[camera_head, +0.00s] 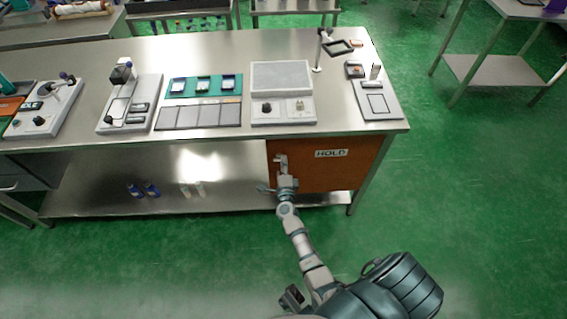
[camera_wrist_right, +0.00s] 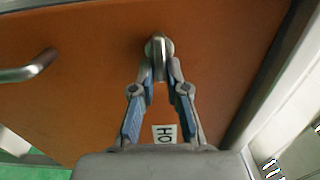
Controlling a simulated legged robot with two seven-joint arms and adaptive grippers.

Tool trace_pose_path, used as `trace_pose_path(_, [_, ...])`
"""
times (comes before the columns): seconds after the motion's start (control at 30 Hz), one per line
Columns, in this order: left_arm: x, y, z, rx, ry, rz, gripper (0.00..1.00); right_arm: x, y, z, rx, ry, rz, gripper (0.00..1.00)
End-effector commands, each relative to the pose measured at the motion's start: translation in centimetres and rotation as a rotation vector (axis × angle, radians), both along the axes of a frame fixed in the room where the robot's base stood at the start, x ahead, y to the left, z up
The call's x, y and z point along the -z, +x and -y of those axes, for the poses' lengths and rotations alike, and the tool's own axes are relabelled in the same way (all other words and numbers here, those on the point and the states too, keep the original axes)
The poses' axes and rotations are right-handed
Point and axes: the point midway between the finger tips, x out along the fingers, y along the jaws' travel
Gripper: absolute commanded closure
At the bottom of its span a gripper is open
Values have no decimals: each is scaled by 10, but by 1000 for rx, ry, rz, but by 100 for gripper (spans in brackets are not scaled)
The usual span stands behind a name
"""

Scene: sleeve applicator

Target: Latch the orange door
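The orange door (camera_head: 325,165) with a HOLD label (camera_head: 331,153) is at the right end under the bench top. It looks closed, though its edges are partly hidden. It fills most of the right wrist view (camera_wrist_right: 90,75). My right gripper (camera_head: 284,179) is at the door's left part. In the right wrist view my right gripper's fingers (camera_wrist_right: 162,76) converge on a small metal latch knob (camera_wrist_right: 158,46), with its tab between the tips. A metal handle (camera_wrist_right: 30,68) stands out to the left in that view. My left gripper is not in view.
The steel bench (camera_head: 220,65) carries several trays and devices, including a grey box with a knob (camera_head: 283,90). Small bottles (camera_head: 145,190) stand on its lower shelf (camera_head: 100,200). The green floor (camera_head: 150,260) in front is clear.

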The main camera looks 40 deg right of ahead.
Motion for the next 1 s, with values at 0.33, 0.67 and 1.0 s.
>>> trace_pose_path(0.33, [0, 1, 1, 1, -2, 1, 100, 1, -1, 0, 0, 0, -2, 62])
trace_pose_path(0.67, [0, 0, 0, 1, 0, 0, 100, 3, -39, -23, 0, 1, -5, 62])
trace_pose_path(1.0, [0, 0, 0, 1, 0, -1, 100, 4, -94, -56, 1, 1, -7, 62])
